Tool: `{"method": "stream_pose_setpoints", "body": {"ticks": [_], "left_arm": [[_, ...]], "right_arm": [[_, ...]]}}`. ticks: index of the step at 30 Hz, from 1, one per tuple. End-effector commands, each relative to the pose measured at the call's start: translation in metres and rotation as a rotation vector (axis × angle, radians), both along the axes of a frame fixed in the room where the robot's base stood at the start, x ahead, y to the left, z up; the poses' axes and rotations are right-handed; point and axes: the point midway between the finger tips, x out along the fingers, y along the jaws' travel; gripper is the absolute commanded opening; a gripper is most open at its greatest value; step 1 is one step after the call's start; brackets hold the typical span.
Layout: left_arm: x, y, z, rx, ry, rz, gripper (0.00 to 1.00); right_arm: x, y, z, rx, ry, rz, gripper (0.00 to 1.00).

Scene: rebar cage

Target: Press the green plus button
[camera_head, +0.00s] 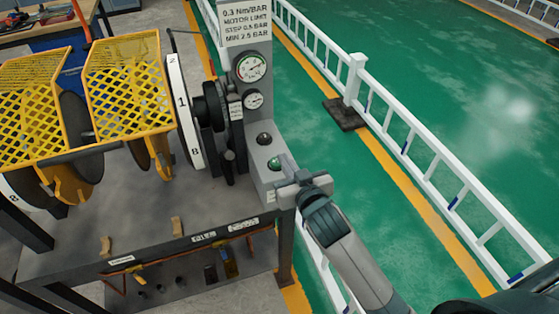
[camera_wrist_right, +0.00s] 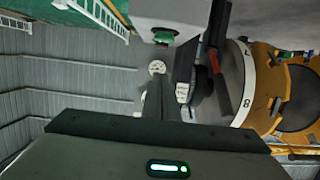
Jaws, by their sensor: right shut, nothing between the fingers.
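The green button (camera_head: 274,162) is on the lower part of a grey control panel (camera_head: 257,176), below a dark button (camera_head: 264,139). Its plus mark cannot be read. In the right wrist view the green button (camera_wrist_right: 163,37) sticks out of the grey housing (camera_wrist_right: 170,10) near the top. My right gripper (camera_head: 284,183) is shut and empty beside the panel, just below the green button in the head view. In the right wrist view its dark fingers (camera_wrist_right: 156,90) point toward the panel, and a gap shows between them and the button. My left gripper is not in view.
Two gauges (camera_head: 251,67) and a printed sign (camera_head: 246,17) sit above the buttons. A numbered white disc (camera_head: 184,105) and yellow mesh guards (camera_head: 130,90) stand left on the grey bench (camera_head: 130,215). A white railing (camera_head: 420,150) runs along the green floor at right.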

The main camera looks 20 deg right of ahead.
Motion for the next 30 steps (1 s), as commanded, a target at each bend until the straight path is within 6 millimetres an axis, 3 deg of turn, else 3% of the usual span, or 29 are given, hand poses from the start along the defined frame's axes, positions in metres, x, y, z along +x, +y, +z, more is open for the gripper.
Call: {"method": "stream_pose_setpoints", "body": {"ticks": [9, 18, 30], "left_arm": [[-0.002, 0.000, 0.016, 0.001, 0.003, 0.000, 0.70], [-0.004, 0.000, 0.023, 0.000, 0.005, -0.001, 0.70], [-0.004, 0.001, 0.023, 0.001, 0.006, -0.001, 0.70]], "right_arm": [[0.049, 0.002, -0.013, 0.000, 0.004, 0.000, 0.00], [0.046, 0.002, -0.048, 0.000, 0.002, 0.000, 0.00], [0.046, 0.002, -0.052, 0.000, 0.001, 0.001, 0.00]]}}
